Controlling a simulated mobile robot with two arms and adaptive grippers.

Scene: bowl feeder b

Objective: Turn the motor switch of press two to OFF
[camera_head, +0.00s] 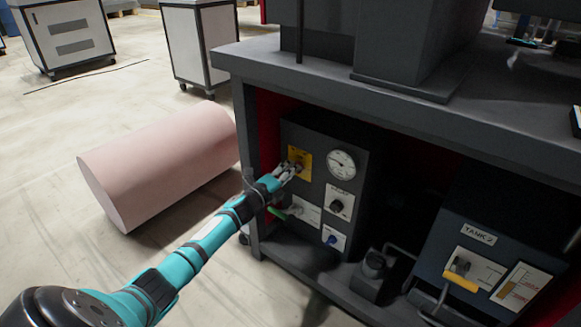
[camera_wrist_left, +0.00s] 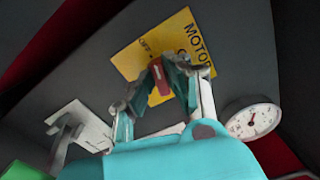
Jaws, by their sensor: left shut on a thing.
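The motor switch is a red knob (camera_wrist_left: 158,78) on a yellow plate (camera_wrist_left: 178,38) marked MOTOR and OFF, on the dark control box (camera_head: 320,148) under the bench. In the head view the yellow plate (camera_head: 299,158) is at the box's upper left. My left gripper (camera_head: 290,168) reaches in from the left to the plate. In the left wrist view my left gripper (camera_wrist_left: 164,75) is shut on the red knob, with a finger on each side. The fingers hide part of the plate, and I cannot read the knob's exact setting. My right gripper is not in view.
A round gauge (camera_head: 341,163) is right of the plate, with a black knob (camera_head: 338,206) and a blue knob (camera_head: 331,240) below. A green handle (camera_head: 277,213) sticks out under my gripper. The bench top (camera_head: 470,115) overhangs the box. A pink roll (camera_head: 160,165) lies on the floor at left.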

